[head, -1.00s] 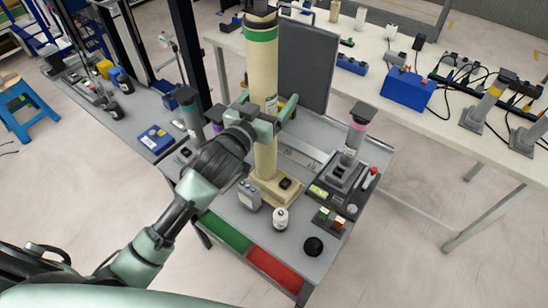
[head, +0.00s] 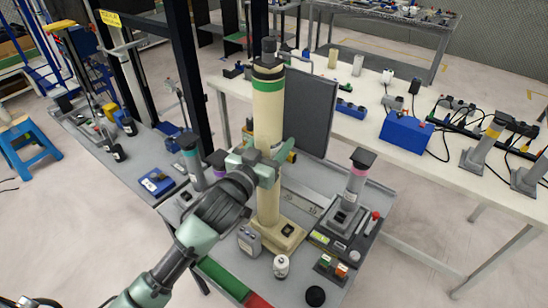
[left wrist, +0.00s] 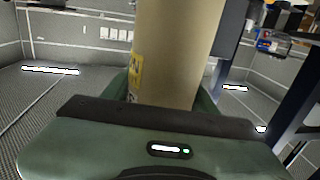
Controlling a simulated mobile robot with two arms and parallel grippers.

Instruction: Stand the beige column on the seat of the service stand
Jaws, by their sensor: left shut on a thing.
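The beige column (head: 267,110) stands upright, tall, with a green band and a dark cap near its top. Its lower end meets a beige square foot (head: 277,236) on the grey bench top; I cannot tell whether that foot is part of the column or a separate seat. My left gripper (head: 266,164) is shut around the column at mid height. In the left wrist view the column (left wrist: 175,50) rises between the fingers, with a yellow label on its side. My right gripper is not in view.
A grey stand with a pink-banded post (head: 355,180) is to the right of the column. A grey box (head: 249,241) and a white bottle (head: 281,266) stand in front of the foot. A dark upright panel (head: 310,110) is behind. A blue case (head: 406,131) lies on the white table.

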